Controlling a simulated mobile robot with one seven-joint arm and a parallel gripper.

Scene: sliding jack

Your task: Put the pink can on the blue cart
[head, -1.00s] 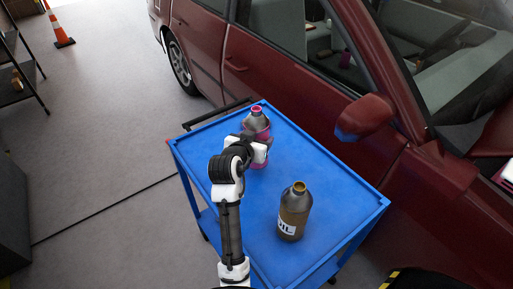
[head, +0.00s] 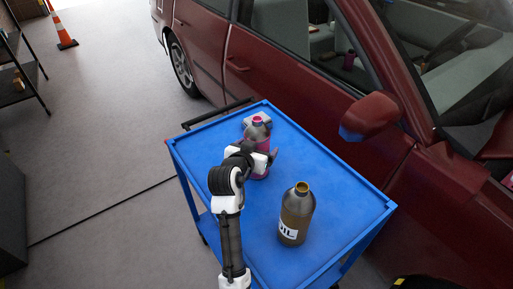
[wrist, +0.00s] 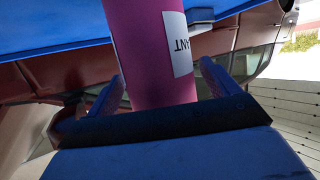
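The pink can (head: 263,142), with a grey shoulder and pink cap, stands upright on the far part of the blue cart's top (head: 215,150). It looks to rest on the surface, though my gripper partly hides its base. In the wrist view the pink can (wrist: 150,50) with its white label rises between my fingers. My gripper (head: 262,160) is around the can, one finger on each side. My gripper (wrist: 163,88) looks open in the wrist view, with narrow gaps beside the can.
A brown oil bottle (head: 295,215) stands on the cart's near right part. An orange cone (head: 62,35) stands far left.

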